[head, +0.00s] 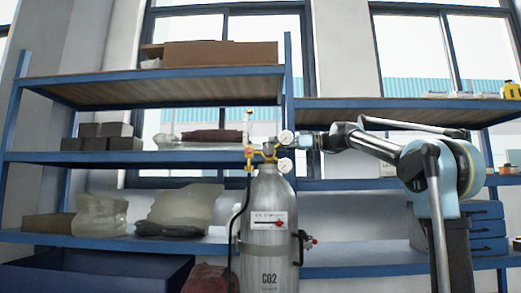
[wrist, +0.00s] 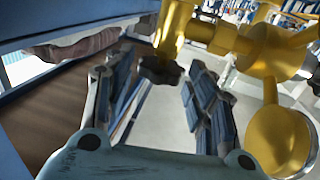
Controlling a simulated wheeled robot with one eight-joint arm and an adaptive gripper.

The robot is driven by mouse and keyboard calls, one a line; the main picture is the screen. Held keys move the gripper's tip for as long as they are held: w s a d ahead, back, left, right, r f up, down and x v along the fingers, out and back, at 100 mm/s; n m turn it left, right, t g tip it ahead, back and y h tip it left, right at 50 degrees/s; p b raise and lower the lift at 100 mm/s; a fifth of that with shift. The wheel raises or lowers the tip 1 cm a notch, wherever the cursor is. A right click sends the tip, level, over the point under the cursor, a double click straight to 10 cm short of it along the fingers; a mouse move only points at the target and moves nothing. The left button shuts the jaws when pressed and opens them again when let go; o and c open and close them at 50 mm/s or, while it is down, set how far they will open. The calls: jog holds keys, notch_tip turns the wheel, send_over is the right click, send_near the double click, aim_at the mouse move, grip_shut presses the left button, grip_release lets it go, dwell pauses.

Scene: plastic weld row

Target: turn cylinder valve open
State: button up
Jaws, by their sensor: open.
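A silver gas cylinder (head: 266,198) marked CO2 stands upright in front of the shelves in the head view. A brass valve and regulator (head: 268,152) with two round gauges sits on its top. In the wrist view the brass fitting (wrist: 223,38) fills the upper right, with a dark lobed knob (wrist: 161,70) at the end of a brass stem. My gripper (wrist: 150,80) is open, its two dark padded fingers on either side of the knob. I cannot tell whether either finger touches it. In the head view my gripper comes to the valve from the right, its fingers hard to make out.
A blue shelf rack (head: 140,157) stands behind the cylinder, with bags and boxes on it. A gauge (wrist: 281,141) sits close to the right of my gripper in the wrist view. A dark hose (head: 237,215) hangs down the cylinder's left side.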

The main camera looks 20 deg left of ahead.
jog(key=a, duration=0.7)
jog(key=shift+s+a, duration=0.15)
jog(key=shift+a, duration=0.2)
jog(key=shift+c, duration=0.5)
jog(key=c, duration=0.8)
